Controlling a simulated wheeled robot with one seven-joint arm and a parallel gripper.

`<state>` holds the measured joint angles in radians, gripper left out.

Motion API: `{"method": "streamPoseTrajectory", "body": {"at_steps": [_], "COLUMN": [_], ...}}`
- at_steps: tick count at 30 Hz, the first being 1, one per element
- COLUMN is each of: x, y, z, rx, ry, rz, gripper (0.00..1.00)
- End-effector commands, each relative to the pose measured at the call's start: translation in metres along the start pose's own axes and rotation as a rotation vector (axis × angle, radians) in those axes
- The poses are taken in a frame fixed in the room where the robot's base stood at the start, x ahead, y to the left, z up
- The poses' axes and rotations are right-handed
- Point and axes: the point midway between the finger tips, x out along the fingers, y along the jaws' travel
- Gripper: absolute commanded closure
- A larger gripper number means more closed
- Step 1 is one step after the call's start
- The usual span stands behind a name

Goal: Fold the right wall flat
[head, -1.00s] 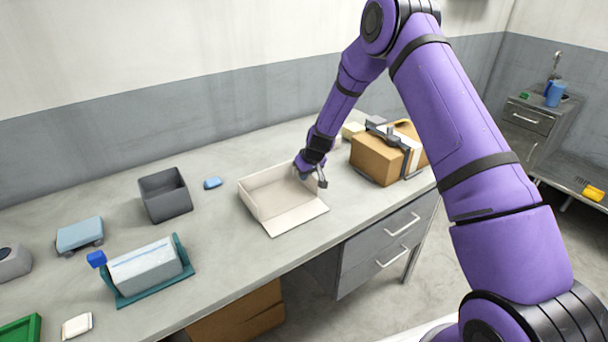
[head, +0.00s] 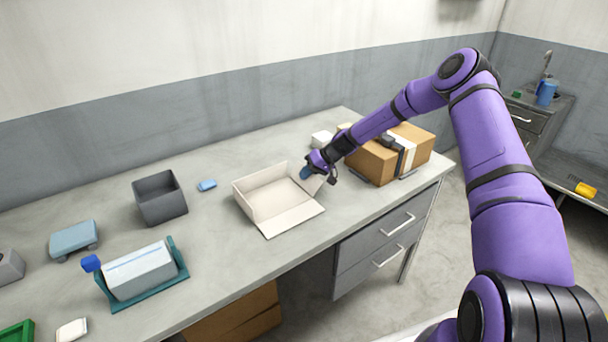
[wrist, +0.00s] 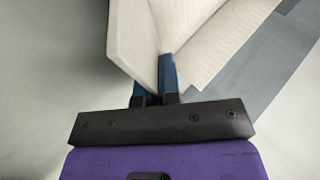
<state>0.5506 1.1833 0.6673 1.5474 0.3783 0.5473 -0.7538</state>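The cream open box (head: 268,202) stands on the workbench. Its left and back walls are upright, and its front wall (head: 292,222) lies folded out flat. The right wall (head: 312,184) leans outward to the right beside my gripper (head: 306,174), which is at the box's back right corner. In the wrist view, the blue fingertips (wrist: 166,75) are close against a cream panel (wrist: 134,42), with more cream panel to their right. The panel's lower corner hides part of the left finger. I cannot tell whether the fingers pinch it.
A taped brown carton (head: 372,162) stands close to the right of the gripper. A dark grey bin (head: 160,199) and a small blue block (head: 207,185) lie to the left.

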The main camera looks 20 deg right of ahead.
Motion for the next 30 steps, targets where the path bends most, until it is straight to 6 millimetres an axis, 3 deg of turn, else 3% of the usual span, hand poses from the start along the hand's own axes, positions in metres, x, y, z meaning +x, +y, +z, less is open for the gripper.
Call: {"method": "streamPoseTrajectory", "body": {"at_steps": [12, 29, 30], "x": [0.0014, 0.0015, 0.0015], "y": [0.0098, 0.0112, 0.0112], "z": [0.0004, 0.001, 0.001], "rx": [0.078, 0.091, 0.091], "ry": [0.0, -0.002, -0.002], "rz": [-0.189, -0.218, -0.217], "gripper": [1.0, 1.0, 0.94]}}
